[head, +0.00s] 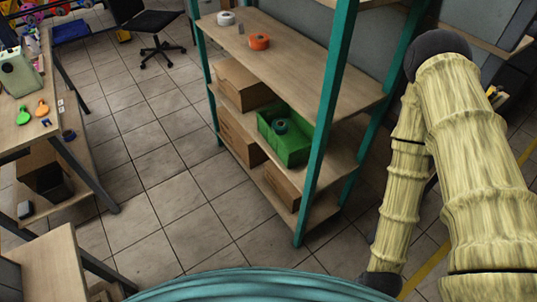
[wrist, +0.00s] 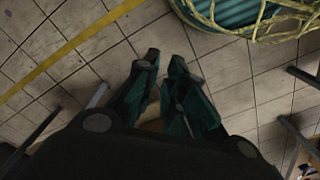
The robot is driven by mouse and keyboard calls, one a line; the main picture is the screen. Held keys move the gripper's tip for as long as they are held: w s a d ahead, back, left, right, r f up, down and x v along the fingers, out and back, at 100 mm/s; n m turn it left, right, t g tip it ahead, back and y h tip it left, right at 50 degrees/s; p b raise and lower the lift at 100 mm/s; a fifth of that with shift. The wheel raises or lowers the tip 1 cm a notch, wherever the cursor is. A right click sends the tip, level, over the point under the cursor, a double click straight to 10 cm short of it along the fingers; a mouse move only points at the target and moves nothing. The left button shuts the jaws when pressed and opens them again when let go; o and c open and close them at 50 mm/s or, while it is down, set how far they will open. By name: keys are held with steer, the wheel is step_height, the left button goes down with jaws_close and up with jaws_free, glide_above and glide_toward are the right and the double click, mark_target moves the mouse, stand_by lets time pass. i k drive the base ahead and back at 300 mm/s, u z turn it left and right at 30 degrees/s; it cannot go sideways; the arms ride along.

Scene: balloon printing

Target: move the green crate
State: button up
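The green crate (head: 295,152) sits on the middle board of the teal-framed shelf rack, toward its right end in the head view. My gripper (wrist: 160,66) shows in the wrist view, pointing at the tiled floor. Its two dark fingers are apart with bare floor between the tips, and it holds nothing. My gripper is out of sight in the head view, and the crate is not in the wrist view.
A cardboard box (head: 240,86) stands left of the crate; more boxes are below. An orange roll (head: 259,41) and a white roll (head: 226,18) lie on the board above. The rack's front post (head: 326,120) rises beside the crate. Tiled floor (head: 185,185) is clear left of the rack.

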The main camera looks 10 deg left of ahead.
mark_target(289, 133)
steer(key=u, duration=0.7)
steer(key=k, duration=0.1)
steer(key=z, duration=0.05)
steer(key=i, duration=0.5)
steer(key=u, duration=0.05)
